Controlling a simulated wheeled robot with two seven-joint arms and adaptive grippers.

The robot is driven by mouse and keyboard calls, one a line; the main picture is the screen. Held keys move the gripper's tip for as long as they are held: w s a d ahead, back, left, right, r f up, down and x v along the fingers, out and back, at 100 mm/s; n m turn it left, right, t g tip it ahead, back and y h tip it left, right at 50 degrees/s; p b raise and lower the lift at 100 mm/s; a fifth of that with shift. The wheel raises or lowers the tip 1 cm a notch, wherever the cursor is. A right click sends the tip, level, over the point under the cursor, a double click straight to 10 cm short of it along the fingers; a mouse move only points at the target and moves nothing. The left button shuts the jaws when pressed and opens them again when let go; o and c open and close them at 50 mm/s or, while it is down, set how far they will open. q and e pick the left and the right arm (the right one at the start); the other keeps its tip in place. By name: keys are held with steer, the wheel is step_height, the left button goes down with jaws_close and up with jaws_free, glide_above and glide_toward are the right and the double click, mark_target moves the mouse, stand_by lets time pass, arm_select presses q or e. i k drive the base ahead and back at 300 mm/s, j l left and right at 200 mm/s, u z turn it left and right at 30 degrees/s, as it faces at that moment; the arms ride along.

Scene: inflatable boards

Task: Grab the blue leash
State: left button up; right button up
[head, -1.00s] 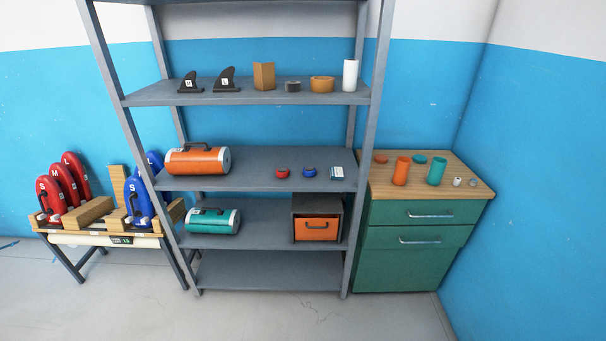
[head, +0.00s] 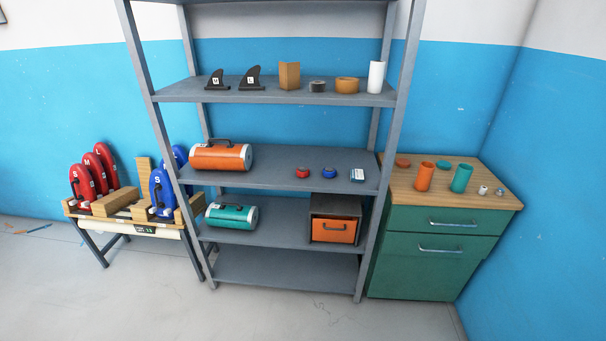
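A small blue coiled item (head: 329,173), which looks like the blue leash, lies on the middle shelf of the grey rack. A similar red coil (head: 302,173) lies just left of it, and a small white and blue box (head: 357,175) stands to its right. Neither of my grippers shows in the head view, so nothing is seen touching the blue coil.
The grey rack (head: 290,263) also holds an orange cylinder bag (head: 222,157), a teal one (head: 232,216) and an orange drawer box (head: 334,231). A green cabinet (head: 430,270) stands right, a bench with red and blue boards (head: 160,230) left. The floor in front is clear.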

mark_target(328, 172)
steer(key=i+j+z, duration=0.5)
steer(key=j+z, duration=0.25)
